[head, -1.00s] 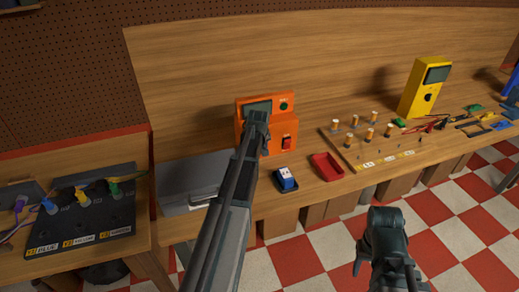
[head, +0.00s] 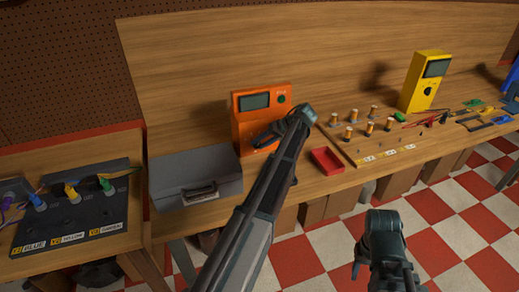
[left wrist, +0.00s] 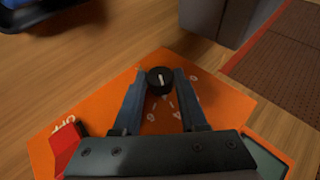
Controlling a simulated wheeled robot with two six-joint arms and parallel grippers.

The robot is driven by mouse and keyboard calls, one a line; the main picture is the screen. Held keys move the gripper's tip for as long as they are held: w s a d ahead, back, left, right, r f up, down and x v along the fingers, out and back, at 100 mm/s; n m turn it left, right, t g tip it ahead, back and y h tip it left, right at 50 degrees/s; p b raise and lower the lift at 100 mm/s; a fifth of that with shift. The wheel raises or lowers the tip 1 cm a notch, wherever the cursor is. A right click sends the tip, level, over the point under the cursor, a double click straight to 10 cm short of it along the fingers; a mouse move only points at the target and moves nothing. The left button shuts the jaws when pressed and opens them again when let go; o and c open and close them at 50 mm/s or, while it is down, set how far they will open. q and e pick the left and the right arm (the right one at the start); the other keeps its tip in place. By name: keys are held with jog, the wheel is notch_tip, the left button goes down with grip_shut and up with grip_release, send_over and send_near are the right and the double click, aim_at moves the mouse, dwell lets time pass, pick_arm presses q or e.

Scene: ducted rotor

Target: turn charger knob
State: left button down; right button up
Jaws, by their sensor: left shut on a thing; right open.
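The orange charger (head: 278,122) stands on the bench, with a dark screen (head: 254,102) and a green button (head: 281,98) on its upper face. My left gripper (head: 263,136) is at the charger's lower front. In the left wrist view its two blue-grey fingers (left wrist: 160,84) are shut on the round black knob (left wrist: 159,75), one on each side. The knob's white pointer line shows, with pale marks on the orange panel around it. The knob is hidden in the head view. My right gripper (head: 384,245) is open and empty over the floor in front of the bench.
A red switch (left wrist: 68,148) with OFF lettering is beside the left gripper. A grey case (head: 195,182) stands left of the charger. A red tray (head: 327,160) and a board of several orange-and-white cylinders lie right. A yellow meter (head: 425,82) stands further right.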

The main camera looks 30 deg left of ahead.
pick_arm(q)
jog(key=g+y+b, duration=0.1)
jog(key=b, duration=0.1)
jog(key=f+g+y+b, duration=0.1)
jog(key=b, duration=0.1)
jog(key=shift+w+d+m, duration=0.1)
jog(key=shift+w+m, duration=0.05)
jog(key=shift+m, duration=0.25)
jog(key=shift+r+g+y+b, duration=0.15)
jog(key=shift+g+y+b, duration=0.25)
jog(key=shift+b, duration=0.55)
jog(key=shift+c, duration=2.2)
grip_release()
jog(key=shift+r, duration=0.1)
